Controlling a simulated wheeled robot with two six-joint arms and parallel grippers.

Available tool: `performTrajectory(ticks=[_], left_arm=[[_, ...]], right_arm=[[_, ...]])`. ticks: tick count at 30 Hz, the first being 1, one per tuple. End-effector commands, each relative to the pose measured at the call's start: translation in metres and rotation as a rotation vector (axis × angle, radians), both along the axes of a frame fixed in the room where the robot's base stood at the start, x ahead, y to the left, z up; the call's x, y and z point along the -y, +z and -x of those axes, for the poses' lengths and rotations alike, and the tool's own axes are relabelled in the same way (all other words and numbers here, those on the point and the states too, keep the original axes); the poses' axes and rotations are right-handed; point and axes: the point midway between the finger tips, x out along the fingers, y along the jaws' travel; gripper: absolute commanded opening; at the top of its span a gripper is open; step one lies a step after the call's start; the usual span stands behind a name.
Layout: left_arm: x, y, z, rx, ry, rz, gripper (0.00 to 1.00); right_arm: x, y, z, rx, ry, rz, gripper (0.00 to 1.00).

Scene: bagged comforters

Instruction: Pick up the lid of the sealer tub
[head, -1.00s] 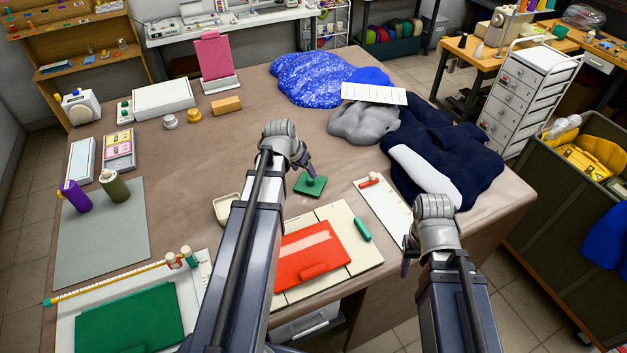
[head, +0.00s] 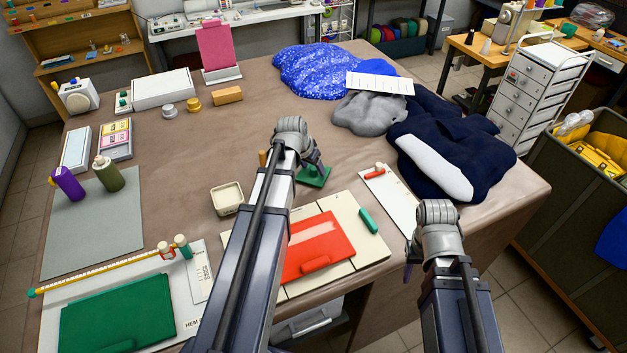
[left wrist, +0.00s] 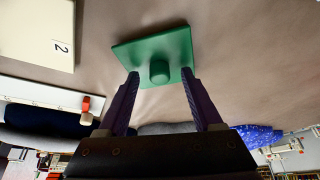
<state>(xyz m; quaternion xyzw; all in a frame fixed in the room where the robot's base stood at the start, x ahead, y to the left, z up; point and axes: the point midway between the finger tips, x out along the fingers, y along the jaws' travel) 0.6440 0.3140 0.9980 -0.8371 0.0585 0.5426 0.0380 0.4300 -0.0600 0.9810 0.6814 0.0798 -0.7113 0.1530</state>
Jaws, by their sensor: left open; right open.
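The lid is a green square plate with a round green knob (head: 313,180), lying flat on the brown table. In the left wrist view the lid (left wrist: 150,47) is straight ahead, its knob between the two fingertips with a gap on each side. My left gripper (head: 312,171) is open, pointing down at the lid; its dark fingers also show in the left wrist view (left wrist: 160,75). The tub (head: 227,198), a small cream open box, stands left of my left arm. My right gripper (head: 408,262) is open and empty near the table's front edge; its fingers are mostly hidden.
A cream board with a red pad (head: 318,247) and a green stick (head: 368,220) lies in front of the lid. A white card with a red clip (head: 376,174) lies to the right. Dark and grey bundles (head: 370,113) are behind.

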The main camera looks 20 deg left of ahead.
Motion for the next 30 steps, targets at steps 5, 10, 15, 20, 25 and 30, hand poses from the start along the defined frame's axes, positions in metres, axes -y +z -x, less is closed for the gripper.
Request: performTrajectory(ticks=[5,10,15,20,25,30], left_arm=[[0.0002,-0.0025,-0.0014,0.0,0.0,0.0,0.67],[0.0003,-0.0023,-0.0012,0.0,0.001,0.0,0.58],[0.0002,-0.0024,-0.0012,0.0,0.001,0.0,0.39],[0.0002,-0.0024,-0.0012,0.0,0.001,0.0,0.21],[0.0002,-0.0024,-0.0012,0.0,0.001,0.0,0.01],[0.0002,-0.0024,-0.0012,0.0,0.001,0.0,0.0]], right_arm=[[0.0001,-0.0025,0.0,0.0,0.0,0.0,0.5],[0.0,-0.0023,0.0,0.0,0.0,0.0,0.5],[0.0,-0.0024,0.0,0.0,0.0,0.0,0.5],[0.0,-0.0024,0.0,0.0,0.0,0.0,0.5],[0.0,-0.0024,0.0,0.0,0.0,0.0,0.5],[0.0,-0.0024,0.0,0.0,0.0,0.0,0.5]])
